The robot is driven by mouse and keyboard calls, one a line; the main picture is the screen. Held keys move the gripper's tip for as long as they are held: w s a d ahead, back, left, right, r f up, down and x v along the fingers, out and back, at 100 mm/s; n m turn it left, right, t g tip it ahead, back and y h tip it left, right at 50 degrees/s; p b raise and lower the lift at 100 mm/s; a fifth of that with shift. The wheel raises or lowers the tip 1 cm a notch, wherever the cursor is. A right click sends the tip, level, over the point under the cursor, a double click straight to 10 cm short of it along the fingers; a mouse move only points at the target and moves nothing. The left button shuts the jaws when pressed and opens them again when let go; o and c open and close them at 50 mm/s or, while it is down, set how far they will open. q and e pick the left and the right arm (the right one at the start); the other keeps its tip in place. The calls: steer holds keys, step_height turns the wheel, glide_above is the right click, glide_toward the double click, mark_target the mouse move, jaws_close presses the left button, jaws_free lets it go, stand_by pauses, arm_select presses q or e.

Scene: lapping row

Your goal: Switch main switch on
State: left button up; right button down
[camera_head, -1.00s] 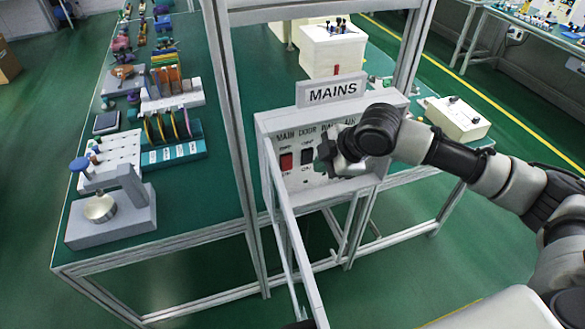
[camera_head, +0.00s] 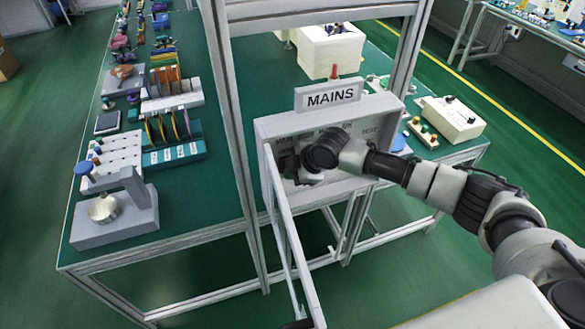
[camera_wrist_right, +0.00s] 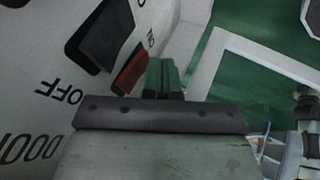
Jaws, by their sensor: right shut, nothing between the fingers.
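The light grey switch panel (camera_head: 383,118) under the MAINS sign (camera_head: 333,95) is fixed to the metal frame. My right gripper (camera_head: 292,168) is shut and empty at the panel's left part and hides the main switch in the head view. In the right wrist view, a red rocker switch (camera_wrist_right: 130,70) shows just left of the shut fingertips (camera_wrist_right: 163,72). A black rocker switch (camera_wrist_right: 102,36) lies beside it, with ON and OFF lettering near. I cannot tell whether the fingertips touch the red switch, or which way it is set.
An open light-grey cover (camera_head: 292,240) projects toward me from the panel's left edge. A metal post (camera_head: 228,120) stands left of it. The green bench (camera_head: 200,215) holds a press stand (camera_head: 120,215) and racks. Green floor is free at the right.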

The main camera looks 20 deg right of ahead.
steer(key=shift+w, duration=0.25)
steer(key=shift+w+f+t+b, duration=0.15)
steer(key=shift+w+t+b, duration=0.05)
steer(key=shift+t+b, duration=0.2)
